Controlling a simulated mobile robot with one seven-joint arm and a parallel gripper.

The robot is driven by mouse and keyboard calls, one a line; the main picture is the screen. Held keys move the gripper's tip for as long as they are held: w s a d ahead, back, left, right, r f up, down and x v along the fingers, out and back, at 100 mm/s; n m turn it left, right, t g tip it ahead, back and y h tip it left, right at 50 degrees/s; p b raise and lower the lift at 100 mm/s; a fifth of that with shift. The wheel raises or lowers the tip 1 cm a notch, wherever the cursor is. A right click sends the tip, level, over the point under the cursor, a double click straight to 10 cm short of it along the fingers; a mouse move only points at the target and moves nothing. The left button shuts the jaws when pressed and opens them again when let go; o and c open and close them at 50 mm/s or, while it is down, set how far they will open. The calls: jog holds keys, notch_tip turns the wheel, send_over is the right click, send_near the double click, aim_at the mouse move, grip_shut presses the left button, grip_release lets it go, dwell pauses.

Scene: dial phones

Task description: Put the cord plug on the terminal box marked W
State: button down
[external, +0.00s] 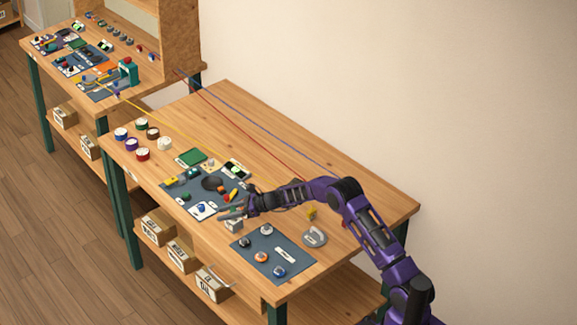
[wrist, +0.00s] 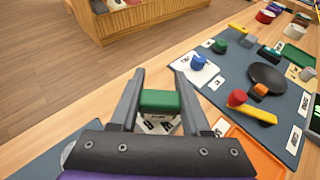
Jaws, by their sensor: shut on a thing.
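In the wrist view my gripper (wrist: 158,80) has its two grey fingers on either side of a green block (wrist: 160,101) and is shut on it. White labelled faces (wrist: 160,125) show just below the block; their marks are not readable. I cannot tell whether this block is the cord plug. In the external view my gripper (external: 232,210) is over the front part of the table, close above a small white labelled box (external: 233,225). I cannot make out a W on any label, so the terminal box is not identified.
A dark mat (wrist: 225,68) holds a blue knob (wrist: 197,62), a black disc (wrist: 267,74) and a red-ended yellow bar (wrist: 250,107). An orange tray (wrist: 262,155) lies beside it. Another mat (external: 285,243) with several knobs lies to the right. Long cords cross the table's back.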

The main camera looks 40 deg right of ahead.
jog(key=shift+f, duration=0.25)
jog(key=shift+c, duration=1.8)
grip_release()
jog(key=shift+r, duration=0.1)
jog(key=shift+r, duration=0.2)
jog(key=v, duration=1.2)
jog(key=shift+p, duration=0.4)
jog(key=shift+f, duration=0.15)
